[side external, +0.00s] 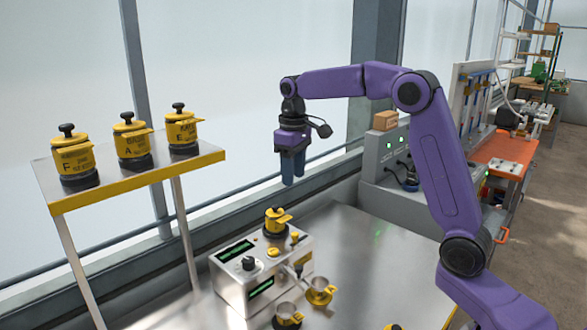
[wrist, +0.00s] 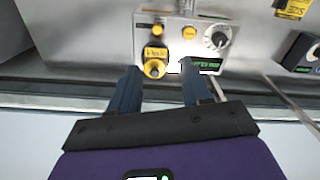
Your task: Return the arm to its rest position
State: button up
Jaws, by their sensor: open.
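My gripper (side external: 292,180) hangs from my purple arm, pointing down, in the side external view. A yellow and black canister (side external: 276,221) sits on top of the box. In the wrist view the box (wrist: 183,50) lies beyond the fingertips.
A raised shelf (side external: 135,178) at left holds three yellow canisters lettered F (side external: 74,156), A (side external: 133,141) and E (side external: 183,130). Small yellow cups (side external: 319,291) stand before the box. A grey console (side external: 392,160) stands behind at right. The air around my gripper is clear.

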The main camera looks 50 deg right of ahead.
jog(key=shift+r, duration=0.3)
jog(key=shift+a, duration=0.1)
jog(key=s+a+f+n, duration=0.2)
jog(key=s+a, duration=0.3)
jog(key=s, duration=0.3)
jog(key=s+a+f+n, duration=0.1)
jog(key=s+a+n, duration=0.2)
jog(key=s+a, duration=0.4)
jog(key=s+d+f+n, duration=0.2)
jog(key=s+f, duration=0.1)
jog(key=s, duration=0.7)
jog(key=s+d+f+n, duration=0.2)
jog(key=s+f, duration=0.1)
jog(key=s, duration=0.8)
jog(key=shift+s+d+f+n, duration=0.15)
jog(key=shift+d+f+n, duration=0.05)
jog(key=shift+f+n, duration=0.1)
